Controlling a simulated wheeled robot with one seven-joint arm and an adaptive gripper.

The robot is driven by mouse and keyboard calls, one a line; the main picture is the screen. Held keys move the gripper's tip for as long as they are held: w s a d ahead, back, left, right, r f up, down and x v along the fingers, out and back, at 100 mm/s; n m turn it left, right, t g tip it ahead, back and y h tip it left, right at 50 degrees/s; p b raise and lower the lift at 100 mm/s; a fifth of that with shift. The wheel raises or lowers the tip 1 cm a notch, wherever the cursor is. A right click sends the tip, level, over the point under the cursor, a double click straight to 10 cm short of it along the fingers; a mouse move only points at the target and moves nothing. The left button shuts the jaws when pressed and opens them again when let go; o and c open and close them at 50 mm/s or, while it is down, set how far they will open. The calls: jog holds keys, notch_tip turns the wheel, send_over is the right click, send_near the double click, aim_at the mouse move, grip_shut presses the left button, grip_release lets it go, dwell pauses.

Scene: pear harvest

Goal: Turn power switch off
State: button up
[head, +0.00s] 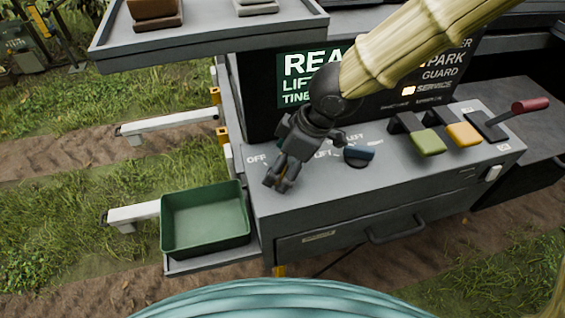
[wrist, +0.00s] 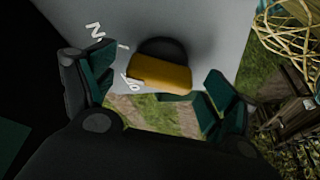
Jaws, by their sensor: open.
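The power switch appears to be an orange-yellow rotary knob (wrist: 160,73) on a round dark base, on the console's grey top. In the wrist view it lies between the two spread fingers of my gripper (wrist: 160,88), with a gap on each side. White letters show beside it, partly hidden. In the head view my gripper (head: 277,184) points down over the console's left part, just right of the printed OFF label (head: 256,159). It hides nearly all of the knob there. My gripper is open and holds nothing.
Green (head: 428,142) and yellow (head: 463,134) levers and a red-handled lever (head: 530,105) stand further right. A dark display (head: 300,78) rises behind. A green bin (head: 205,222) sits at left; a drawer handle (head: 396,232) projects in front.

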jog(key=shift+f, duration=0.15)
jog(key=c, duration=1)
